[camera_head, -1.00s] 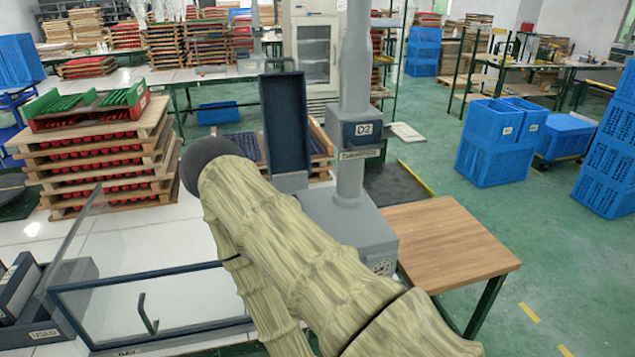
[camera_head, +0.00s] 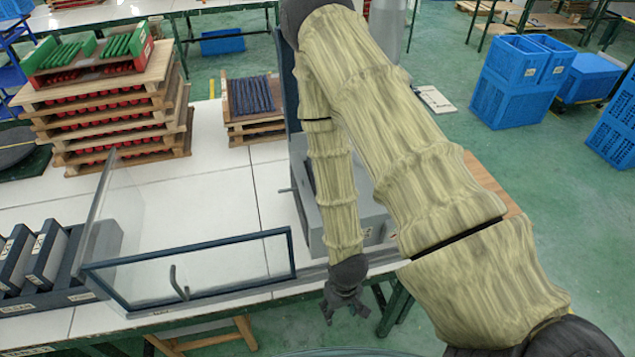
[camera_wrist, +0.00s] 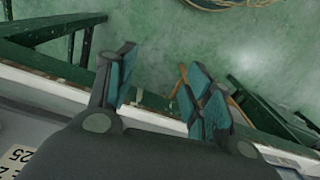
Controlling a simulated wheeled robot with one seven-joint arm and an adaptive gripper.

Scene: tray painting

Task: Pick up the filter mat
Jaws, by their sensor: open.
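My gripper (camera_head: 345,310) hangs at the lower middle of the head view, pointing down near the front table edge. In the wrist view my gripper (camera_wrist: 163,85) has its fingers spread, with green floor and the table's edge between and beyond them and nothing held. Grey upright slabs (camera_head: 46,254) stand in a dark labelled rack (camera_head: 50,299) at the far left of the head view, well away from my gripper. I cannot tell whether one of these is the filter mat; no other piece is clearly a filter mat.
A dark-framed clear panel (camera_head: 188,268) with a handle stands between the rack and my gripper. A grey machine (camera_head: 372,218) is partly hidden behind my arm. Stacked wooden trays (camera_head: 110,110) stand at the back left. White tabletop (camera_head: 215,195) is clear in the middle.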

